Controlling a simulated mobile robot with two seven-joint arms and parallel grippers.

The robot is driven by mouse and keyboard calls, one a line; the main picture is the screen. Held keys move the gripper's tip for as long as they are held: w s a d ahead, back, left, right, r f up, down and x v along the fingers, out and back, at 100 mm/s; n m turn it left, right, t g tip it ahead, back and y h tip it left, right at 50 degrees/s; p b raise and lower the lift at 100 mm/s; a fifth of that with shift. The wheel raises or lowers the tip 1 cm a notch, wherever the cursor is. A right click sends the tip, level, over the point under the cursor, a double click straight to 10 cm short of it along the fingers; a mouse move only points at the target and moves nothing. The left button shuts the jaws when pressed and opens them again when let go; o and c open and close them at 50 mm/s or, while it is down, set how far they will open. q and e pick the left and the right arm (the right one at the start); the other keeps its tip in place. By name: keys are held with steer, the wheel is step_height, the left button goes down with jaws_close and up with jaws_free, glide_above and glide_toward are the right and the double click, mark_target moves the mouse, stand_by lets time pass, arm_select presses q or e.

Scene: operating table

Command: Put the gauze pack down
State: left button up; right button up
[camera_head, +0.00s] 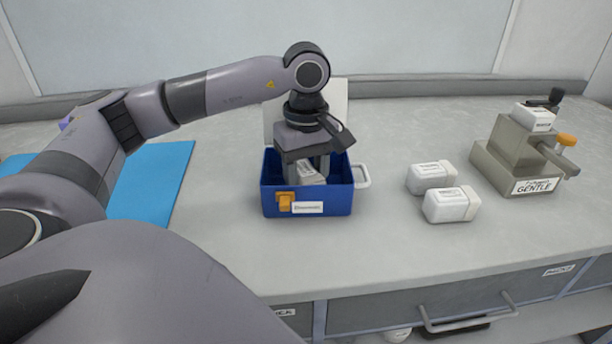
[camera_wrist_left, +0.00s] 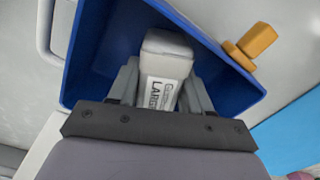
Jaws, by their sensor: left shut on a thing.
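My left gripper (camera_head: 308,168) reaches down into an open blue box (camera_head: 335,203) on the counter. It is shut on a white gauze pack (camera_head: 309,174), partly hidden by the fingers and the box walls in the head view. In the left wrist view, the gauze pack (camera_wrist_left: 165,68) sits between the two fingers (camera_wrist_left: 162,90), its label partly readable as "LAR". The blue box (camera_wrist_left: 88,55) surrounds it there. I cannot tell whether the pack touches the box floor. My right gripper is not in view.
The box has an orange latch (camera_head: 285,201), a white side handle (camera_head: 361,176) and a raised lid (camera_head: 335,100) behind. Two white packs (camera_head: 432,177) (camera_head: 451,205) lie to its right. A grey device (camera_head: 516,155) labelled "GENTLE" stands farther right. A blue mat (camera_head: 152,182) lies left.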

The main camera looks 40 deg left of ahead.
mark_target(306, 170)
arm_select(q)
steer(key=shift+f, duration=0.2)
steer(key=o, duration=1.1)
steer(key=shift+c, duration=0.2)
steer(key=shift+r, duration=0.1)
steer(key=shift+r, duration=0.2)
step_height(306, 170, up, 12)
steer(key=p, duration=0.2)
